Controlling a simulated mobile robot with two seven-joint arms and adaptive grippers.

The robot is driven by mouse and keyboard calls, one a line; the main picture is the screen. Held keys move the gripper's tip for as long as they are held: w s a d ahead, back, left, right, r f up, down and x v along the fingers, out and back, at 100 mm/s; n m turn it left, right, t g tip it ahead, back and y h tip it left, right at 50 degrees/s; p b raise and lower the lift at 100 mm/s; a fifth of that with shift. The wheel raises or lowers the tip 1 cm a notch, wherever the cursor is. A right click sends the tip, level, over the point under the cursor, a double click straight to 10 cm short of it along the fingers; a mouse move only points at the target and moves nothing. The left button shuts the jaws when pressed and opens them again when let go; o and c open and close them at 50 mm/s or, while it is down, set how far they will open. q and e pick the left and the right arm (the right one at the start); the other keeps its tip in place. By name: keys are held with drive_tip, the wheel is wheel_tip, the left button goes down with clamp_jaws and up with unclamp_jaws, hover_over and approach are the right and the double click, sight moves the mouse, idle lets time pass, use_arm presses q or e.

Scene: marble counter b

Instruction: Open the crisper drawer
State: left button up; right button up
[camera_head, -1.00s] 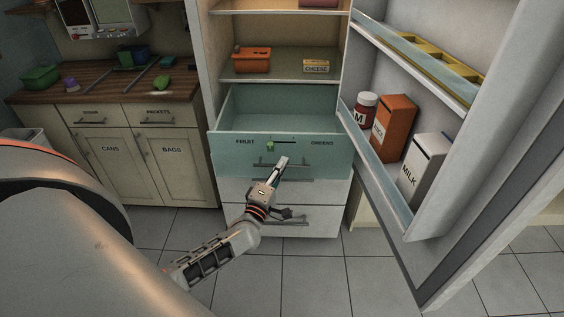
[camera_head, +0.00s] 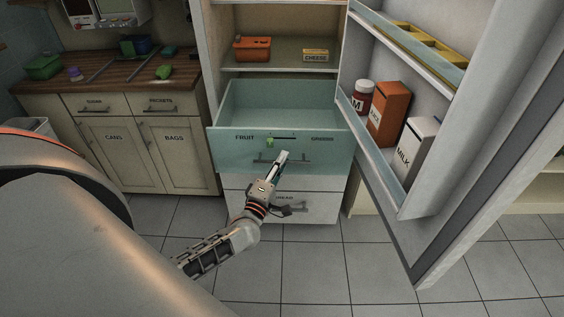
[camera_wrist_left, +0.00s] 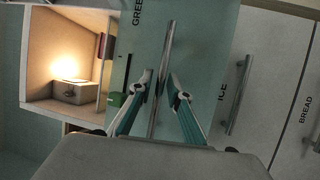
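The crisper drawer (camera_head: 225,146) is the pale teal drawer in the fridge, marked FRUIT and GREENS. It stands pulled out, and its empty-looking inside shows from above. A bar handle (camera_head: 264,160) runs across its front, below a green slider (camera_head: 270,142). My left gripper (camera_head: 286,155) is at this handle. In the left wrist view the handle bar (camera_wrist_left: 168,45) passes between the fingertips of my left gripper (camera_wrist_left: 160,76). The fingers are drawn in close about the bar; the exact contact is hard to see. My right gripper is not in view.
The fridge door (camera_head: 440,220) stands open at the right, holding a milk carton (camera_head: 412,150), an orange carton (camera_head: 388,112) and a jar (camera_head: 362,97). White drawers lie below; the BREAD drawer (camera_head: 325,207) shows. A wooden-topped counter (camera_head: 100,85) is at the left. The tiled floor is clear.

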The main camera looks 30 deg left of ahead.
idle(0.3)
use_arm(q)
drive_tip(key=v, duration=1.2)
drive_tip(key=s+d+f+m+g+h, duration=0.2)
drive_tip(key=d+f+m+h, duration=0.1)
drive_tip(key=d+m, duration=0.3)
drive_tip(key=s+d+f+m+g+h, duration=0.1)
drive_tip(key=s+d+f+m+h, duration=0.15)
drive_tip(key=d+m, duration=0.4)
drive_tip(key=s+d+f+m+g, duration=0.3)
drive_tip(key=s+f+m+g, duration=0.3)
drive_tip(key=s+f+m, duration=0.2)
drive_tip(key=s+m, duration=0.1)
drive_tip(key=m, duration=0.1)
drive_tip(key=shift+s+d+m, duration=0.15)
drive_tip(key=shift+s+m, duration=0.1)
drive_tip(key=shift+m, duration=0.1)
drive_tip(key=shift+h, duration=0.25)
